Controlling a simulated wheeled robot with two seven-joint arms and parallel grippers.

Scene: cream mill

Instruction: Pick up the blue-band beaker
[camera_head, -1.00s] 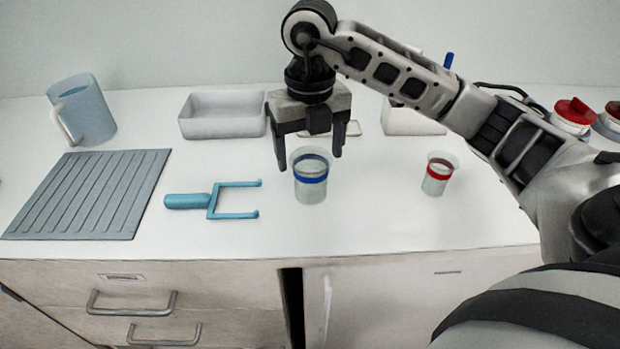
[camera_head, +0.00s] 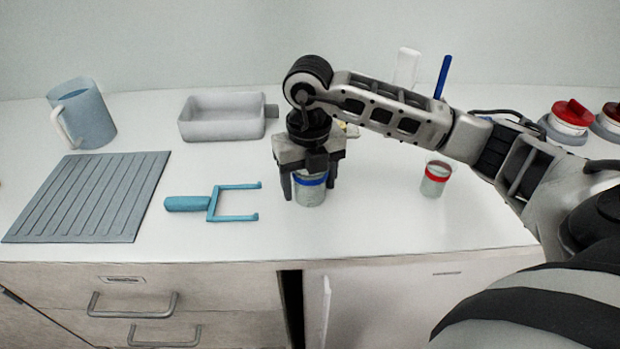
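The blue-band beaker (camera_head: 311,193) stands upright on the white counter, a clear cup with a blue ring near its top. My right gripper (camera_head: 309,184) points straight down over it, with one finger on each side of the beaker at the height of the band. The fingers look apart, and I cannot tell whether they touch the glass. The beaker's rim is hidden under the gripper. My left gripper is not in view.
A red-band beaker (camera_head: 435,180) stands to the right, under my forearm. A blue two-pronged tool (camera_head: 187,203) lies left of the beaker. A ribbed grey mat (camera_head: 90,197), a jug (camera_head: 88,117) and a grey tray (camera_head: 222,128) are farther left. Red-lidded jars (camera_head: 572,114) stand at back right.

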